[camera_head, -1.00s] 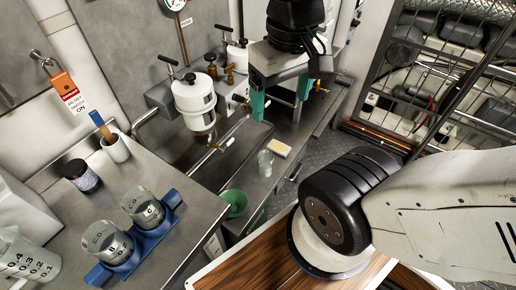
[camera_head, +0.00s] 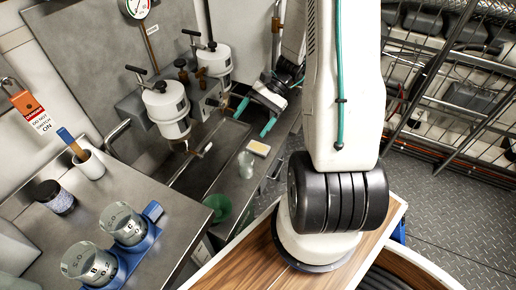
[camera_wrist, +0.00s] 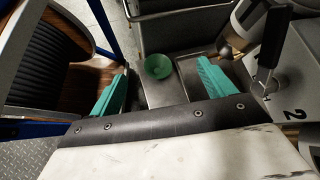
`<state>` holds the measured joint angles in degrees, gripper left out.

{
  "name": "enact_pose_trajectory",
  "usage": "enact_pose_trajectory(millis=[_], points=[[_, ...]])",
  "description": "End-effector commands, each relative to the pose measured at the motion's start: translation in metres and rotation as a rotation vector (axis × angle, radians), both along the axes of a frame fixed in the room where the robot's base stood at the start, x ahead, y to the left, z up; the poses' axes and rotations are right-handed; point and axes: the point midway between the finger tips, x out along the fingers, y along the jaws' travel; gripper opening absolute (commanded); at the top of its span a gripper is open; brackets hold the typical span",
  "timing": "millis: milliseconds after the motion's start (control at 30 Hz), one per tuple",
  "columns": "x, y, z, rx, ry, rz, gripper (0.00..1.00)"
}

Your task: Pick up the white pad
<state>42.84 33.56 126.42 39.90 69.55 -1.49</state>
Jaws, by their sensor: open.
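The white pad (camera_head: 258,148) is a small, flat, cream-white block on the narrow steel ledge in the head view, just right of a clear glass beaker (camera_head: 246,164). My gripper (camera_head: 255,117) is above and behind it, with its two teal fingers spread apart and nothing between them. In the wrist view my gripper (camera_wrist: 162,72) also shows open and empty. I cannot make out the pad in the wrist view.
A green bowl (camera_head: 217,207) sits nearer on the ledge and shows in the wrist view (camera_wrist: 158,66). White canisters (camera_head: 166,108) with valves stand left of my gripper. A blue holder with beakers (camera_head: 121,225) is on the left counter. A wire rack (camera_head: 450,80) stands right.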

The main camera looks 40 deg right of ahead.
Motion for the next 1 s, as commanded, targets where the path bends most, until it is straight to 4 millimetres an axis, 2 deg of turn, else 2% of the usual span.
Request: enact_pose_trajectory(millis=[33, 267, 500, 600, 700, 800, 900, 1000], points=[[0.003, -0.011, -0.024, 0.047, 0.024, -0.084, 0.82], [0.018, -0.055, -0.124, 0.218, 0.090, -0.476, 0.82], [0.020, -0.101, -0.242, 0.348, 0.144, -0.915, 0.82], [0.021, -0.121, -0.283, 0.373, 0.150, -1.086, 0.82], [0.027, -0.145, -0.314, 0.376, 0.137, -1.240, 0.82], [0.034, -0.166, -0.323, 0.364, 0.112, -1.327, 0.82], [0.042, -0.174, -0.325, 0.357, 0.097, -1.362, 0.82], [0.052, -0.172, -0.329, 0.354, 0.094, -1.367, 0.82]])
